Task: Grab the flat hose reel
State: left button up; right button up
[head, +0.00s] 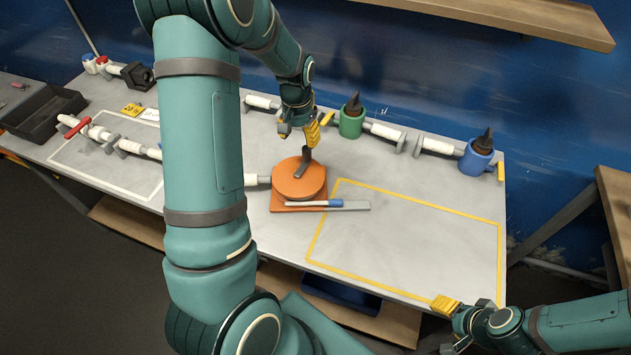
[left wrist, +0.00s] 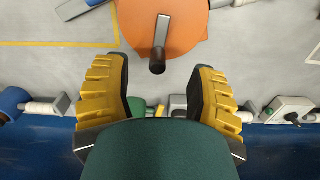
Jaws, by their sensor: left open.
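The flat hose reel, an orange disc (head: 300,182) with a dark upright crank handle, sits on an orange square base on the grey bench, near the middle. In the left wrist view the orange reel (left wrist: 185,30) is at the top. Its handle (left wrist: 160,45) points toward the gap between my fingers. My left gripper (head: 300,132) is open and empty, just above and behind the reel, apart from it. It also shows in the left wrist view (left wrist: 160,72) with its yellow fingers spread. My right gripper (head: 447,312) is at the bench's front right edge; its opening is unclear.
A blue-tipped white pen (head: 312,203) and a grey strip (head: 350,206) lie in front of the reel. A green cup (head: 351,124), a blue cup (head: 476,160) and white pipes (head: 385,132) line the back.

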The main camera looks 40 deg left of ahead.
pick_arm(q)
send_over(299, 172)
jog(key=f, duration=0.7)
jog(key=shift+w+f+b, duration=0.35)
jog(key=shift+f, duration=0.05)
jog(key=shift+s+f, duration=0.15)
jog(key=shift+f, duration=1.3)
jog(key=shift+s+f, duration=0.1)
jog(key=shift+f, duration=1.35)
grip_shut()
